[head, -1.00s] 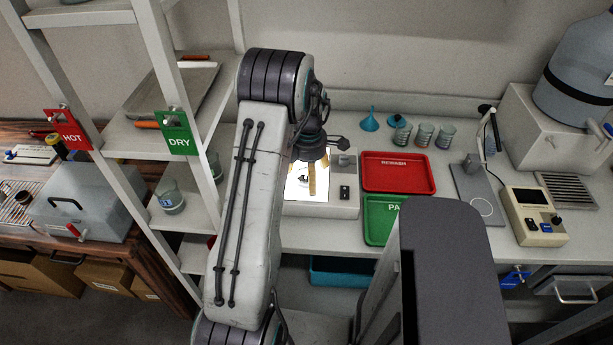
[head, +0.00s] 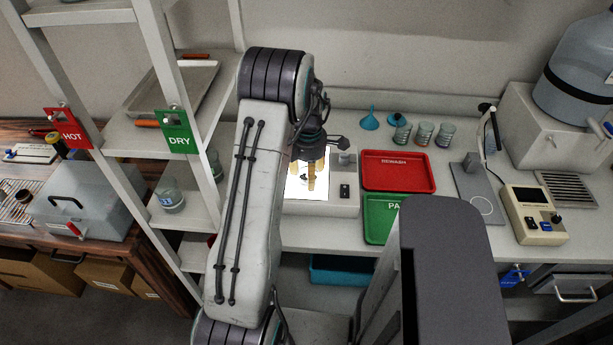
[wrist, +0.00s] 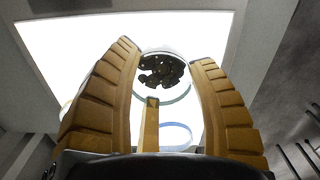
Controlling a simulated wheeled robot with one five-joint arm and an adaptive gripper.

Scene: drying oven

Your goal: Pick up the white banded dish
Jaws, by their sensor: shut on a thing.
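The dish (wrist: 163,94) is a clear round one with dark lumps inside and a pale band around its wall. In the wrist view it lies between the fingertips of my gripper (wrist: 172,62), which is shut on it. Its dark contents show small in the head view, at the fingers of my gripper (head: 305,176), over the lit white panel (head: 321,189). The fingers partly hide the dish there. I cannot tell whether it touches the panel.
A blue-edged ring (wrist: 175,135) shows nearer in the wrist view. Right of the panel are a red tray (head: 397,172) and a green tray (head: 381,220). Several small beakers (head: 424,134) stand behind. A shelf post with a green DRY sign (head: 177,133) stands left of my arm.

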